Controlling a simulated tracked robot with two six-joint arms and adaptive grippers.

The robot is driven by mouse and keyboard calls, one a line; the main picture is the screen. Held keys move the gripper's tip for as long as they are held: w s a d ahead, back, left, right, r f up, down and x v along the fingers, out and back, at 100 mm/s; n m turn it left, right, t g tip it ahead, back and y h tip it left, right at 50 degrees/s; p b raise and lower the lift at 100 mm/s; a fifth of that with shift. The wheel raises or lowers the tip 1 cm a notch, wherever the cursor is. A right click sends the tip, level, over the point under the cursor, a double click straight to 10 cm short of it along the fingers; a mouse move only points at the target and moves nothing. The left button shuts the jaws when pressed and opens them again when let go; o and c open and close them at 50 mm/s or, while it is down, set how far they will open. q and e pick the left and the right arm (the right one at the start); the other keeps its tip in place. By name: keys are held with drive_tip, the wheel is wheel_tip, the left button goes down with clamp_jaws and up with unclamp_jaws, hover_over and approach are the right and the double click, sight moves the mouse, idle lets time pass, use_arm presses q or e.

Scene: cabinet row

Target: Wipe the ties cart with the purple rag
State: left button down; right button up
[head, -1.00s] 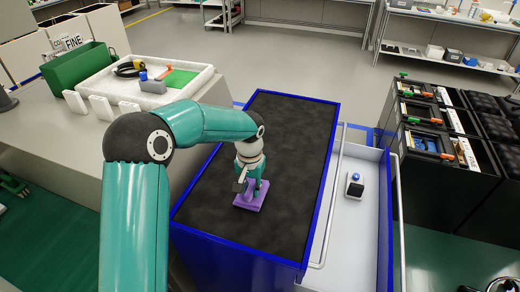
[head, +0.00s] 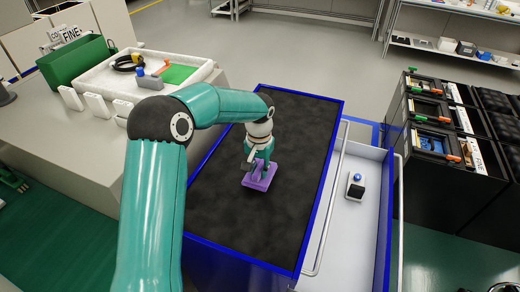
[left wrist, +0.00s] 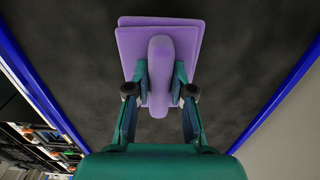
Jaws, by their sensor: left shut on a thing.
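The purple rag (head: 261,183) is a flat purple pad with a raised grip, and it lies against the dark top of the blue-edged cart (head: 283,228). My left gripper (head: 260,167) is shut on the rag's raised grip from above. In the left wrist view my left gripper (left wrist: 160,92) has one finger on each side of the grip, and the rag (left wrist: 160,38) lies flat beyond the fingers. The cart's dark top (left wrist: 237,60) surrounds it, with blue rims at both sides. My right gripper is not in view.
A white open drawer or shelf (head: 340,235) with a rail adjoins the cart's right side and holds a small button box (head: 355,186). A grey counter (head: 60,140) with a white tray (head: 95,72) and green bin (head: 72,62) stands left. Black cabinets (head: 440,130) stand right.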

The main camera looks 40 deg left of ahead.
use_arm(q)
drive_tip(key=r, duration=0.1)
drive_tip(key=r+p, duration=0.1)
drive_tip(key=shift+s+a+r, duration=0.2)
drive_tip(key=shift+s+r, duration=0.1)
drive_tip(key=shift+s, duration=0.1)
drive_tip(key=shift+w+r+p, duration=0.2)
drive_tip(key=shift+r+p, duration=0.35)
drive_tip(key=shift+r, duration=0.05)
drive_tip(key=shift+s+r+p, duration=0.1)
drive_tip(key=shift+r+p, duration=0.8)
drive_tip(key=shift+r, duration=0.55)
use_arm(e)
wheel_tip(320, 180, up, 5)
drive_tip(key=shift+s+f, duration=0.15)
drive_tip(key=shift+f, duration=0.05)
use_arm(q)
drive_tip(key=shift+f, duration=0.1)
